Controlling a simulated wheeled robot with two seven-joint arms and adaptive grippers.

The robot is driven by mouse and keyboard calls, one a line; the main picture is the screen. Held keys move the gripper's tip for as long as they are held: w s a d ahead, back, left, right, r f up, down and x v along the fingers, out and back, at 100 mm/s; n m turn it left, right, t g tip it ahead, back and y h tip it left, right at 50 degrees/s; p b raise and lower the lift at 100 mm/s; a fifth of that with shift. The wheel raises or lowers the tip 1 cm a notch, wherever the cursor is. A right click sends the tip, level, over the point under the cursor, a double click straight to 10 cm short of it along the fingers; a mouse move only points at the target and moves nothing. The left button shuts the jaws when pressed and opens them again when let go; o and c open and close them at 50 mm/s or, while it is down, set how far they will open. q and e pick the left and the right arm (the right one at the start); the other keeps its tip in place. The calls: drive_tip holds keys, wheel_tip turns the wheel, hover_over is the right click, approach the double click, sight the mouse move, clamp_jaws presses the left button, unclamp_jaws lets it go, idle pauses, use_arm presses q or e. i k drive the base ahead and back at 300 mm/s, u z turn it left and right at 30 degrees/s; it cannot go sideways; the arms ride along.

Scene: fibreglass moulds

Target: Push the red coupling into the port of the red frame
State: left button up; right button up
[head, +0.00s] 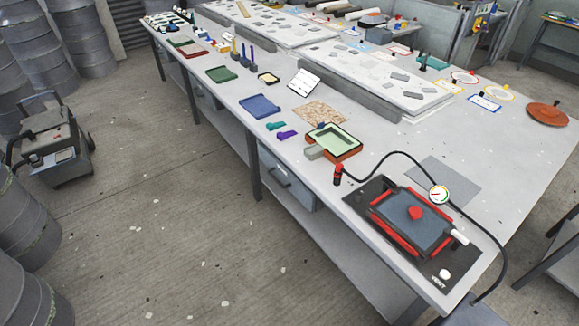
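The red coupling (338,174) stands near the front edge of the table, beyond and to the left of the red frame. A black hose runs from it. The red frame (391,235) lies around a grey panel on a dark base plate, near the table's right front corner. A red round piece (415,213) sits on the panel; I cannot tell whether it is the port. The coupling is apart from the frame. Neither of my grippers is in view.
A white handle (459,237) and white knob (445,274) are by the frame. An orange-rimmed tray (345,155) lies behind the coupling. A grey sheet (443,180) lies flat.

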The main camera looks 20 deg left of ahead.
sight(339, 169)
drive_tip(key=u, duration=0.45)
drive_tip(key=i, duration=1.4)
drive_tip(key=z, duration=0.9)
